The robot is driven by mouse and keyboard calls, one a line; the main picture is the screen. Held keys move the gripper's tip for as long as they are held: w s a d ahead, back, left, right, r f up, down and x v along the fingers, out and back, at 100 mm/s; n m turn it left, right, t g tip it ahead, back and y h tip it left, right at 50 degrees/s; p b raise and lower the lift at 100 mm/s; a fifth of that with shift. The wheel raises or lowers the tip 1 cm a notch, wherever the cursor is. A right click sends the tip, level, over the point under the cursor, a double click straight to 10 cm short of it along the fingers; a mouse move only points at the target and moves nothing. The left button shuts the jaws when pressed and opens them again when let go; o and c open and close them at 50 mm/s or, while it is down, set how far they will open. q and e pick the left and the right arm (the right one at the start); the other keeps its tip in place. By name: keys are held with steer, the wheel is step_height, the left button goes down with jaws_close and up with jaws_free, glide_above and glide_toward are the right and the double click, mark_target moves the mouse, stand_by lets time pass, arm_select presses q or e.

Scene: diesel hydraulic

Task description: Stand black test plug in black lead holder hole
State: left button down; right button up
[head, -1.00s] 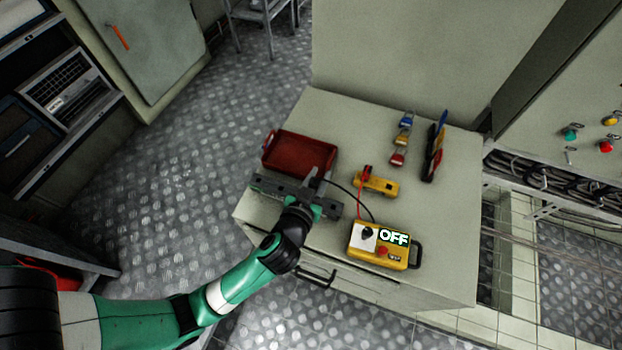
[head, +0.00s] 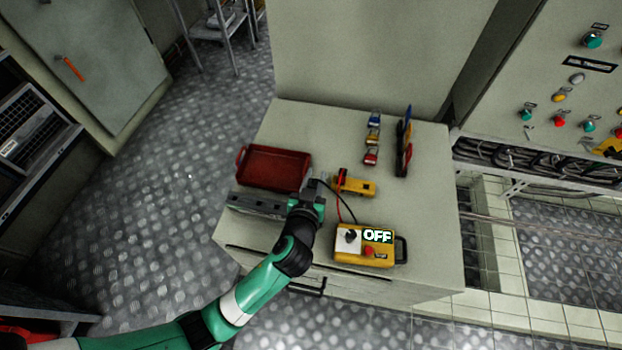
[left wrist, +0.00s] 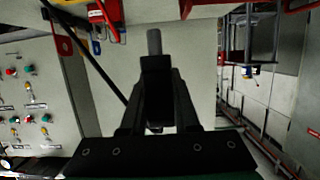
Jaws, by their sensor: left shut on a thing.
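My left gripper (head: 315,188) is above the cabinet top, between the red tray and the yellow tester. It is shut on the black test plug (left wrist: 155,70), whose grey metal tip shows beyond the fingers in the left wrist view. A black lead (head: 342,201) runs from the gripper area to the tester. A small yellow block (head: 360,188) lies just right of the gripper, with a red plug (head: 341,177) at its left end. I cannot make out the black lead hole. My right gripper is not in view.
The red tray (head: 243,170) and a dark grey bar (head: 252,206) lie left of the gripper. The yellow tester (head: 350,258), reading OFF, stands at the front. Padlocks (head: 372,140) and dark upright tools (head: 404,150) stand farther back. The cabinet's right side (head: 430,220) is clear.

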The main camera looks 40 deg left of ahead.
arm_select(q)
steer(key=shift+w+d+b, duration=0.25)
steer(key=shift+w+d, duration=0.1)
steer(key=shift+w, duration=0.6)
steer(key=shift+w+d+b, duration=0.2)
steer(key=shift+w+d, duration=0.1)
steer(key=shift+w, duration=0.6)
steer(key=shift+w+d+b, duration=0.25)
steer(key=shift+w+d, duration=0.1)
steer(key=shift+w, duration=0.6)
steer(key=shift+w, duration=0.1)
steer(key=w+d+b, duration=0.2)
steer(key=w+b, duration=0.2)
steer(key=w, duration=0.2)
steer(key=shift+w+d, duration=0.2)
steer(key=w+d+b, duration=0.2)
steer(key=w+b, duration=0.3)
steer(key=b, duration=0.2)
steer(key=shift+w, duration=0.4)
